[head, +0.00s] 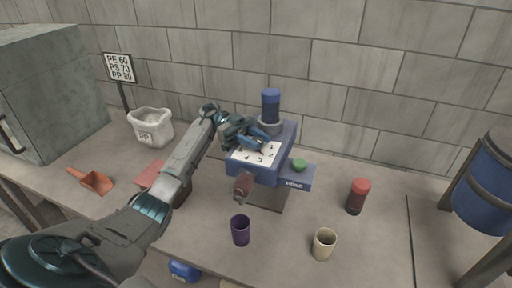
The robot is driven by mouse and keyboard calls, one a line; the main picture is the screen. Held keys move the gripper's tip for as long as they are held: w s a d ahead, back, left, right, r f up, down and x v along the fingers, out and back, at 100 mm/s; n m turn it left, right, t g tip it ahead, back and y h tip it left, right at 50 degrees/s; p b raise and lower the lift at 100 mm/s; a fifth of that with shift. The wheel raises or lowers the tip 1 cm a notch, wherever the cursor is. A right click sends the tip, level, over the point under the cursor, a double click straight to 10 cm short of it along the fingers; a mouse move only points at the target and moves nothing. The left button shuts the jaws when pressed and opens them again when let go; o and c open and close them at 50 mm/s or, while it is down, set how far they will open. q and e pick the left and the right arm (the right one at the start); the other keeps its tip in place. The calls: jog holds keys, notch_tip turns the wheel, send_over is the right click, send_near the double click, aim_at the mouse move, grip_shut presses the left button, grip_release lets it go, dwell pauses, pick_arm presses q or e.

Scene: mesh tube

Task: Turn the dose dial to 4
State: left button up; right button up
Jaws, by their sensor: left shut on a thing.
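The blue dosing machine (286,144) stands on the table near the wall, with a blue cylinder on top. Its white dial face (248,155) carries dark numerals too small for me to read with certainty. My left gripper (262,143) is at the upper part of this face and is shut on the dose dial. The fingers and wrist hide most of the dial, so I cannot tell which number it points to. A green button (299,165) sits on the machine's right side. My right gripper is not in view.
A purple cup (240,230) and a cream cup (324,244) stand in front of the machine. A red-capped jar (358,196) stands to the right. An orange scoop (92,181), a white bag (150,127) and a sign (118,67) are at left.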

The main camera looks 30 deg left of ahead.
pick_arm(q)
jog(key=shift+f+m+g, duration=0.2)
jog(key=shift+m+g, duration=0.2)
jog(key=shift+g, duration=0.2)
jog(key=shift+b, duration=0.3)
jog(key=o, duration=0.9)
jog(key=shift+d, duration=0.1)
jog(key=shift+o, duration=0.2)
jog(key=shift+r, duration=0.1)
